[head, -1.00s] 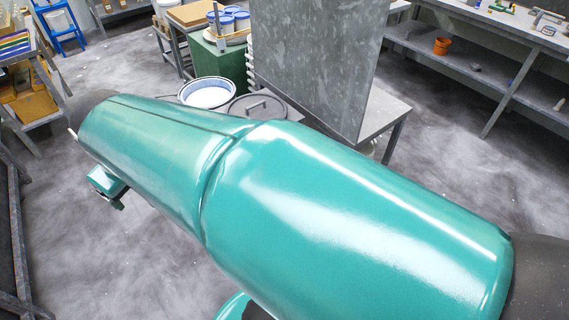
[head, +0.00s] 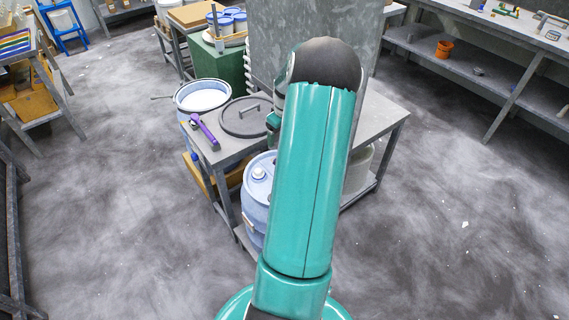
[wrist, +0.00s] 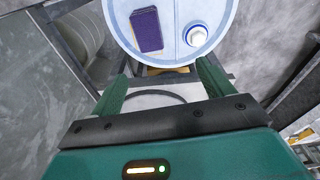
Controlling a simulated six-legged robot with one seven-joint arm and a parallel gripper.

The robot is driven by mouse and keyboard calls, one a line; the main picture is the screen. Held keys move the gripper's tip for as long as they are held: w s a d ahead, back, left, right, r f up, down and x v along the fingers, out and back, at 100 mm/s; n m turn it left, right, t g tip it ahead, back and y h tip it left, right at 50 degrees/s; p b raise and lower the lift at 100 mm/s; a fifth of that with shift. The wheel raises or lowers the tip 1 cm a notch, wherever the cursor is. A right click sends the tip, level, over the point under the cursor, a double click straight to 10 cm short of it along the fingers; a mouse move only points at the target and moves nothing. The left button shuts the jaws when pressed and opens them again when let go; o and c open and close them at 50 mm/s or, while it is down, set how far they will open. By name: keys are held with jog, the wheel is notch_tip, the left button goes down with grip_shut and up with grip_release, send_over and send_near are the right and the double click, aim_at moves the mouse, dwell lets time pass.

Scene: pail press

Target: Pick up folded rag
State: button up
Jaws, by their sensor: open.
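A dark purple folded rag (wrist: 147,29) lies flat on the pale blue drum (wrist: 180,50), left of its white cap (wrist: 196,34). In the head view the drum (head: 254,215) stands on the lower shelf of the grey table, partly behind my arm. The rag does not show there; my arm covers most of the drum top. My gripper (wrist: 161,72) is open and empty in the wrist view. Its two green fingers point toward the drum, apart from the rag, which lies beyond the fingertips. In the head view the fingers are hidden behind my arm.
The grey table (head: 380,125) carries a round grey lid (head: 252,118), a purple-handled tool (head: 204,132) and a tall metal panel (head: 335,25). An open white-filled pail (head: 203,97) stands at its left. The floor at right and front left is clear.

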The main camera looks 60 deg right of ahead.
jog(key=d+f, duration=0.1)
jog(key=f, duration=0.2)
jog(key=s+d+f, duration=0.1)
jog(key=f, duration=0.6)
jog(key=shift+s+d+f, duration=0.2)
jog(key=shift+d+f, duration=0.1)
jog(key=shift+d, duration=0.1)
jog(key=f, duration=0.2)
jog(key=w+f, duration=0.1)
jog(key=f, duration=0.2)
jog(key=shift+w+d+f, duration=0.1)
jog(key=shift+w+f, duration=0.05)
jog(key=shift+f, duration=0.15)
jog(key=c, duration=1.1)
